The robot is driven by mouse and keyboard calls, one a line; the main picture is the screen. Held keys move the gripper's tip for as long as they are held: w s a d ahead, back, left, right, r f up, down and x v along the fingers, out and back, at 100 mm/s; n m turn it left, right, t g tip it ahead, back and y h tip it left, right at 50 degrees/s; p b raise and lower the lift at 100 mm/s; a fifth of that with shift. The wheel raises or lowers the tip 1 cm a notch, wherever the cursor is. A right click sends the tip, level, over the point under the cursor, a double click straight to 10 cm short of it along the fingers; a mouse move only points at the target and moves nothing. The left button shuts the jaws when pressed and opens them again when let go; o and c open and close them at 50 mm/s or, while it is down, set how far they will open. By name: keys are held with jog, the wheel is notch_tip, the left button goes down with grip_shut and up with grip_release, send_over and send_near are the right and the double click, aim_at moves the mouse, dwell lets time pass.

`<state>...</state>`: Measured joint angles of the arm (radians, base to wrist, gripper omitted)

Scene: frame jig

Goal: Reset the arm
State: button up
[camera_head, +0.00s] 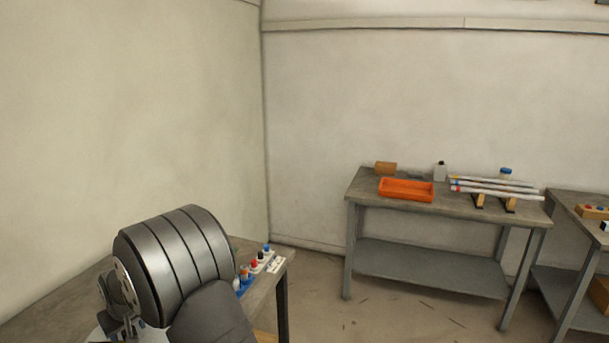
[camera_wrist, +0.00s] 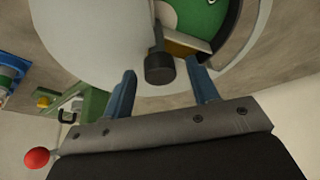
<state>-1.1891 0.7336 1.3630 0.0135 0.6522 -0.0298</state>
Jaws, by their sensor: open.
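My gripper (camera_wrist: 161,78) shows in the wrist view as two blue fingers, spread well apart. It is open with nothing clamped in it. A dark round-ended knob or handle (camera_wrist: 159,68) appears between the fingertips, with visible gaps on both sides; I cannot tell its depth relative to them. Behind it is a large pale rounded surface (camera_wrist: 85,35) and a green area (camera_wrist: 205,18) with a dark curved rim. In the head view my grey arm covers the lower left, and I cannot make out the fingers there.
A red ball (camera_wrist: 36,158) and a green fixture (camera_wrist: 92,104) lie left in the wrist view. In the head view, small bottles (camera_head: 255,264) stand at the near bench's edge. A far bench (camera_head: 362,186) bears an orange tray (camera_head: 406,196) and racked rods (camera_head: 495,191). Open floor lies between.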

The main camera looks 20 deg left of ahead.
jog(key=shift+m+t, duration=0.4)
jog(key=shift+m, duration=0.5)
jog(key=shift+v, duration=0.95)
jog(key=o, duration=1)
jog(key=shift+a, duration=0.1)
jog(key=shift+s, duration=0.55)
jog(key=s+d+n+g+y, duration=0.1)
jog(key=s+d+n+y, duration=0.35)
jog(key=s, duration=1.05)
jog(key=s+d+r+n+g+y, duration=0.1)
jog(key=s+d+y, duration=0.4)
jog(key=s+d, duration=0.5)
jog(key=shift+h, duration=0.25)
jog(key=x, duration=0.2)
jog(key=w+x, duration=0.1)
jog(key=x, duration=0.5)
jog(key=shift+w+f, duration=0.25)
jog(key=shift+w, duration=0.15)
